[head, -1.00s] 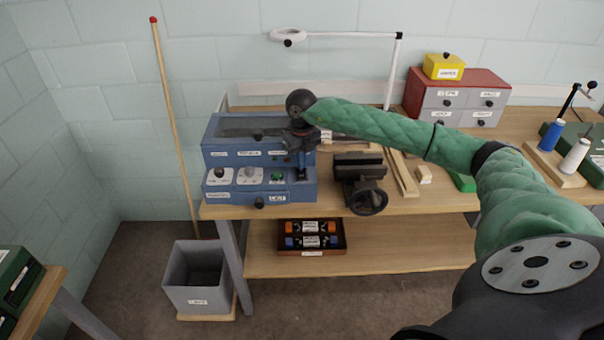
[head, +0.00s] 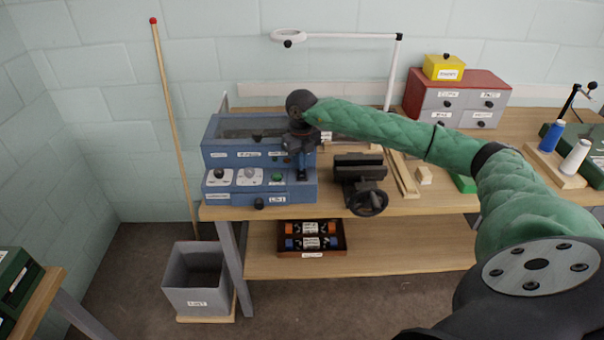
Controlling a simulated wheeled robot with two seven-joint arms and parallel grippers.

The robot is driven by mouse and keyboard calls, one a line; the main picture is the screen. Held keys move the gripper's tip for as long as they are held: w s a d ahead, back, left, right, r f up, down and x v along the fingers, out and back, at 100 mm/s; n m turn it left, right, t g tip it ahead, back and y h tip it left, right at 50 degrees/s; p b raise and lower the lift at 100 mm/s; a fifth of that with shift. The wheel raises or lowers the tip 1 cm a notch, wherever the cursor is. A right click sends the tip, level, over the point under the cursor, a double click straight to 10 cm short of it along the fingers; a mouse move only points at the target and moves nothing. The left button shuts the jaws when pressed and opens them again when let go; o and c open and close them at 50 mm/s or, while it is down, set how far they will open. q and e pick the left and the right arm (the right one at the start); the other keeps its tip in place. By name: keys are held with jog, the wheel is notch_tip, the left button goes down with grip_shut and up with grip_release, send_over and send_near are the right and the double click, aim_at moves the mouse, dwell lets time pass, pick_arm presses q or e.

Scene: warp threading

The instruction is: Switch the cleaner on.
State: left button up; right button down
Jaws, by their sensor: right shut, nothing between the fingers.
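The cleaner appears to be the blue machine (head: 233,157) at the left end of the workbench. Its lower front panel carries a dark knob (head: 219,173), a pale round part and a green button (head: 277,178), with a black knob (head: 259,203) below. My right gripper (head: 302,174) points down in front of the machine's right side, just right of the green button. Its fingers are shut and empty. I cannot tell whether the fingertips touch the panel. The gripper hides part of the machine's right front. My left gripper is out of view.
A black vise (head: 360,172) with a handwheel stands close right of the machine. Wooden strips (head: 403,175) lie beyond it. A tray (head: 343,248) of orange and blue items is on the lower shelf. A grey bin (head: 195,279) stands on the floor at left.

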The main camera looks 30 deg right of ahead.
jog(key=shift+r+p, duration=0.7)
jog(key=shift+r, duration=2.45)
